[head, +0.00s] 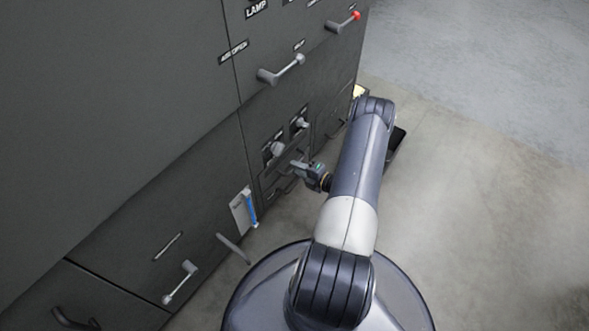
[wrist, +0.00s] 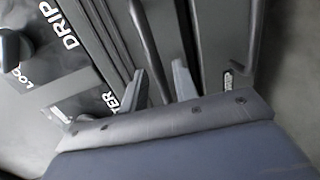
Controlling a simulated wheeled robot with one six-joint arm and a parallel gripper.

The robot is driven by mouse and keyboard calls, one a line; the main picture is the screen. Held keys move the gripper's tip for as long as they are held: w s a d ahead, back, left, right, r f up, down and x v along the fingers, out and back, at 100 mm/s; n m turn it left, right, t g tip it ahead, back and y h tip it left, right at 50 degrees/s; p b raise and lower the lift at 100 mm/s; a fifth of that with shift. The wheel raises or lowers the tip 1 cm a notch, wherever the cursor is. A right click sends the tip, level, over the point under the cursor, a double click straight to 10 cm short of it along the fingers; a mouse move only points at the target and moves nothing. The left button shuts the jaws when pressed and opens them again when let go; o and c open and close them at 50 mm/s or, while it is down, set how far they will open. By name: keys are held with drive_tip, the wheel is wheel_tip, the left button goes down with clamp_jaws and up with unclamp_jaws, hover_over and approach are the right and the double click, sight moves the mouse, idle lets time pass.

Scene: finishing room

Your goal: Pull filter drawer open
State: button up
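The filter drawer (wrist: 112,38) is a dark grey front beside a label whose visible end reads "TER". Its dark bar handle (wrist: 150,45) runs between the two fingers of my gripper (wrist: 160,75) in the wrist view. The fingers stand apart, one on each side of the bar, with gaps showing; I cannot tell whether either touches it. In the head view my gripper (head: 298,165) is at the lower part of the cabinet front, and it partly hides the drawer and handle there. The drawer looks flush with the cabinet.
The grey cabinet (head: 150,90) fills the left, with lever handles (head: 282,70) above and a lower handle (head: 180,283). Knobs (wrist: 12,48) sit near the "DRIP" and "LOCK" labels. The floor (head: 490,160) at right is open.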

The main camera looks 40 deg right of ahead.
drive_tip(key=shift+x, duration=0.85)
clamp_jaws()
